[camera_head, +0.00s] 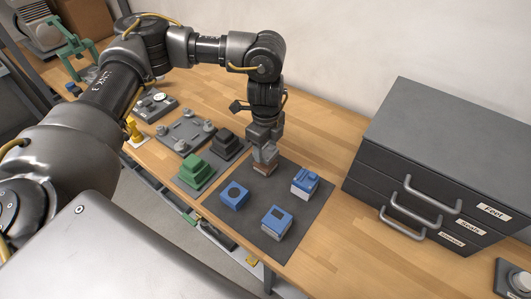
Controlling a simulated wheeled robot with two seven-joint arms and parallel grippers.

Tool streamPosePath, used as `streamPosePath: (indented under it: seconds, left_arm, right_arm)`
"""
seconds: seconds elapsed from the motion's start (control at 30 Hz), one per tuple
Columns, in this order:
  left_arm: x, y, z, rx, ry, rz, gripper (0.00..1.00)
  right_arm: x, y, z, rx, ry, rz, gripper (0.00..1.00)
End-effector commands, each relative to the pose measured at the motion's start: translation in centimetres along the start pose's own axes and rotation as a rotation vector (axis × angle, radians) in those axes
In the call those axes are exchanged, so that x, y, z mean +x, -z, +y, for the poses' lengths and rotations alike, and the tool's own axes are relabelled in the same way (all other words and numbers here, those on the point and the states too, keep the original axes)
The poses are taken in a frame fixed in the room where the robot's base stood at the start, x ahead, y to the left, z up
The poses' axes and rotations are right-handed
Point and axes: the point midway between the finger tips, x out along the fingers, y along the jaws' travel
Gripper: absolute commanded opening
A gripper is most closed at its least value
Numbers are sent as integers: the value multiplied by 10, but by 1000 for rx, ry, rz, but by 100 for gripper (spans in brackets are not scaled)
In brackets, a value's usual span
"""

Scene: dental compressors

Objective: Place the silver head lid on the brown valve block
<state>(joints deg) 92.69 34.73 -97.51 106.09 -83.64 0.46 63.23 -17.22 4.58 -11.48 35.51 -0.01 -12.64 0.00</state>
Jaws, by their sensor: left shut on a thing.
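My left gripper (265,157) comes down from above at the back left part of the dark mat (246,224). Its fingers are shut on a small greyish piece, which I take to be the silver head lid; it is mostly hidden between the fingers. Directly below the fingertips a brownish block, the brown valve block (262,170), shows on the mat. Whether the lid touches the block cannot be told from here. My right gripper is not in view.
Blue-topped blocks stand on the mat: one left (235,196), one front (277,221), one right (305,181). A green block (194,170) and a dark block (225,142) stand left of the mat. A grey drawer cabinet (440,150) stands at the right.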

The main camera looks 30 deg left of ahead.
Motion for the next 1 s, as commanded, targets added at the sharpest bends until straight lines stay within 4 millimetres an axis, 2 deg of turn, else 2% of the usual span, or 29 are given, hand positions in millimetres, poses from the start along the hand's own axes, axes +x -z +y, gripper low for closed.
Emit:
streamPosePath:
  seconds: [0.13, 0.27, 0.67, 0.7, 0.87, 1.0]
  left_arm:
    - [20, -2, 0, -2, -6, 0, 26]
    - [32, -2, -1, -2, -3, 0, 26]
    - [37, -2, -1, -1, -1, -1, 26]
    - [37, -2, -1, -1, -1, -1, 55]
    - [37, -2, -1, -1, -1, -1, 74]
    - [37, -2, -1, -1, -1, -1, 74]
  right_arm:
    - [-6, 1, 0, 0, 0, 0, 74]
    - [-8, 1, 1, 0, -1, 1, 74]
    - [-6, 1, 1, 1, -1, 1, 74]
    - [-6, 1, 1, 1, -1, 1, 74]
    - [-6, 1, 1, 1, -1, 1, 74]
    - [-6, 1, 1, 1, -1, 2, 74]
